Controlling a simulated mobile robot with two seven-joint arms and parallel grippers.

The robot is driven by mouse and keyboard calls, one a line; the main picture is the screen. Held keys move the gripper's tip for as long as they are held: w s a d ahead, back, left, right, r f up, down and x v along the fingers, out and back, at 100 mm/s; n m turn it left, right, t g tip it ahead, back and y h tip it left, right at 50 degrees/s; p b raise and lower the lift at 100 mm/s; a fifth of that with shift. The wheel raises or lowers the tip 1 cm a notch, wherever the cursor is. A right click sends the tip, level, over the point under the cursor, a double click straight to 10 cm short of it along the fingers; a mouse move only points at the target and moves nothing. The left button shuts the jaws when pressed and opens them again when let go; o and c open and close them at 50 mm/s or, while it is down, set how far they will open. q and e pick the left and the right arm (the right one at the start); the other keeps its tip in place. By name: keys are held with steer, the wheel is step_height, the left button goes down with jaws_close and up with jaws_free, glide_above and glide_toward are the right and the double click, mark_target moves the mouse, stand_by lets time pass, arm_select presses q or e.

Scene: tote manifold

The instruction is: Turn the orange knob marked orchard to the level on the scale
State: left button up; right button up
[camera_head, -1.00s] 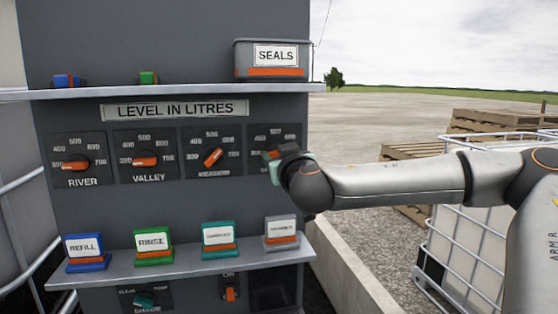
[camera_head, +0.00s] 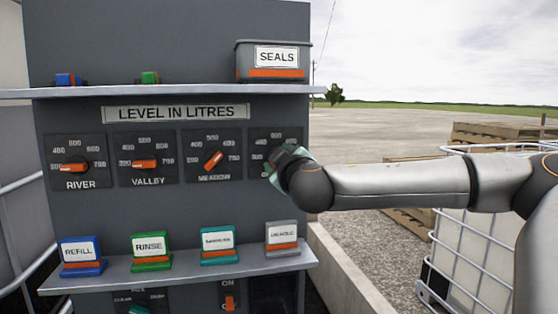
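A row of dials sits on the grey panel under the sign LEVEL IN LITRES (camera_head: 175,112). The river knob (camera_head: 75,167) and valley knob (camera_head: 145,164) point left. The meadow knob (camera_head: 213,161) is tilted, one end up to the right. The fourth dial (camera_head: 262,138), at the right end, is mostly covered by my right gripper (camera_head: 280,160), which is at its knob. The knob and the name on that dial are hidden, and I cannot see whether the fingers are closed on it.
A shelf (camera_head: 180,263) below holds blue, green, teal and grey labelled blocks. An upper shelf (camera_head: 190,92) holds the SEALS bin (camera_head: 272,60) and small blue and green pieces. Pallets and a caged white tank (camera_head: 470,240) stand at the right.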

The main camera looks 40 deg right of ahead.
stand_by(0.4)
steer(key=o, duration=1.4)
steer(key=shift+c, duration=0.2)
steer(key=shift+s+a, duration=0.1)
steer(key=b+v, duration=0.2)
steer(key=v, duration=1)
steer(key=shift+s, duration=0.15)
